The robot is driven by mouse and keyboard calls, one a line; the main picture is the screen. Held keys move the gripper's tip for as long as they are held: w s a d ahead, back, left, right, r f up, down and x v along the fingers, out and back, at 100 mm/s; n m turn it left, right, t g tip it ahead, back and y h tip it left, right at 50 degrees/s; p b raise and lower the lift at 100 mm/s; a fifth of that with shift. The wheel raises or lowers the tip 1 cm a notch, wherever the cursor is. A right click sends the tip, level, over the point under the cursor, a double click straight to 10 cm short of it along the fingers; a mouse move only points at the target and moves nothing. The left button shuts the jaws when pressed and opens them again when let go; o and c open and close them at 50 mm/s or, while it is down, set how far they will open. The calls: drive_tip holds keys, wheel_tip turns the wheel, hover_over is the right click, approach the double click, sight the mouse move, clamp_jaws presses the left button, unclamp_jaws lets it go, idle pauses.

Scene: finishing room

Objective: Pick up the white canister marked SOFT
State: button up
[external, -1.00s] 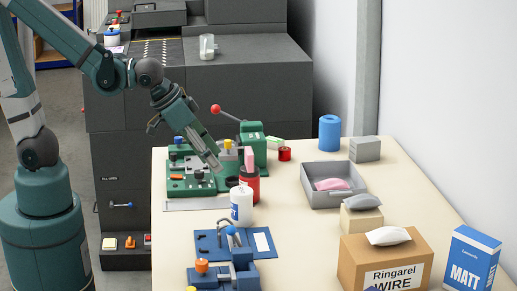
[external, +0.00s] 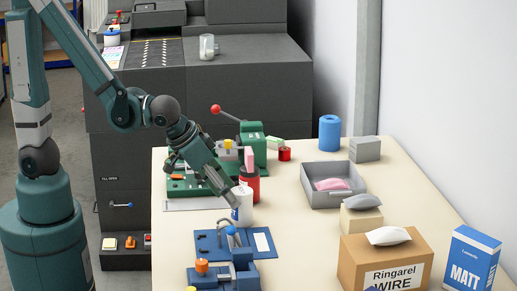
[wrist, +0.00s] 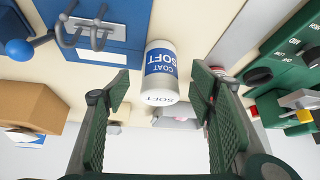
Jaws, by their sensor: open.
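The white canister (external: 244,207) stands upright on the cream table behind the blue fixture, partly hidden by my gripper. In the wrist view the canister (wrist: 162,72) has a blue band reading COAT SOFT, with SOFT also on its white end. My gripper (external: 231,194) is angled down at the canister's upper left. In the wrist view its two green fingers (wrist: 161,82) are spread, with the canister framed in the gap between their tips. Neither finger visibly touches it; I cannot tell how far the tips reach past it.
A blue fixture (external: 210,243) with curved hooks lies in front, and green machinery (external: 181,188) is behind left. A grey tray (external: 319,199) and a Ringarel carton (external: 358,250) are to the right. Table between is clear.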

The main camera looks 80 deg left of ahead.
sight(242, 210)
drive_tip(key=shift+f, duration=0.1)
drive_tip(key=shift+b+x, duration=0.4)
drive_tip(key=shift+x, duration=0.8)
drive_tip(key=shift+b+x, duration=1)
drive_tip(key=shift+x, duration=1.6)
drive_tip(key=shift+w, duration=0.1)
drive_tip(key=shift+c, duration=0.4)
drive_tip(key=c, duration=1)
